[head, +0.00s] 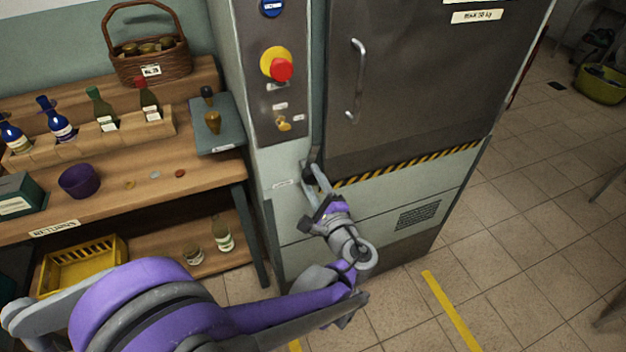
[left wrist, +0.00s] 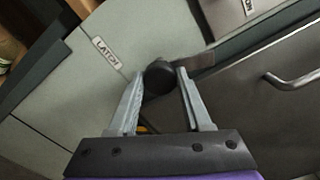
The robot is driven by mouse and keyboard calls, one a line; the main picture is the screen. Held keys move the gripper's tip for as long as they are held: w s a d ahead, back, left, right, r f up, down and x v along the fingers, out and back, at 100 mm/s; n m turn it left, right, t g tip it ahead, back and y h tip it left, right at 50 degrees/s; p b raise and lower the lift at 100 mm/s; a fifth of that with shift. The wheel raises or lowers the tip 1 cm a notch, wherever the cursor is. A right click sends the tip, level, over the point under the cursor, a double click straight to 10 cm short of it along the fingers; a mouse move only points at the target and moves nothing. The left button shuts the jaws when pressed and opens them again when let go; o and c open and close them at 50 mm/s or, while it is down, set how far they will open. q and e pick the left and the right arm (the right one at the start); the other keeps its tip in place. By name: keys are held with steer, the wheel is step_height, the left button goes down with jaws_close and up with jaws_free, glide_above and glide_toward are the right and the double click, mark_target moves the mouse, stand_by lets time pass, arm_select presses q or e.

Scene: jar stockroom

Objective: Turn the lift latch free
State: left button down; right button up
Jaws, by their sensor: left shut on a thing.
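The lift latch shows in the head view as a dark lever (head: 317,143) with a black knob at its lower end, at the lower left corner of the lift door. In the left wrist view the round black knob (left wrist: 159,77) sits between the fingers of my left gripper (left wrist: 160,84). A grey bar runs from the knob to the upper right there. A label reading LATCH (left wrist: 105,51) is on the pale panel beside it. In the head view my left gripper (head: 312,176) is shut on the knob, which is partly hidden by the fingers. My right gripper is out of view.
The lift door (head: 415,85) has a vertical handle (head: 357,80) and a striped lower edge. A control panel with a red button (head: 281,69) stands left of it. A wooden shelf (head: 120,205) with bottles is at the left. Tiled floor is open at the right.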

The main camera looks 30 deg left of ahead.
arm_select(q)
steer(key=shift+n, duration=1.9)
steer(key=shift+c, duration=1.7)
jaws_free()
steer(key=shift+d, duration=0.1)
steer(key=v, duration=1)
steer(key=shift+s+d, duration=0.2)
steer(key=shift+s, duration=0.15)
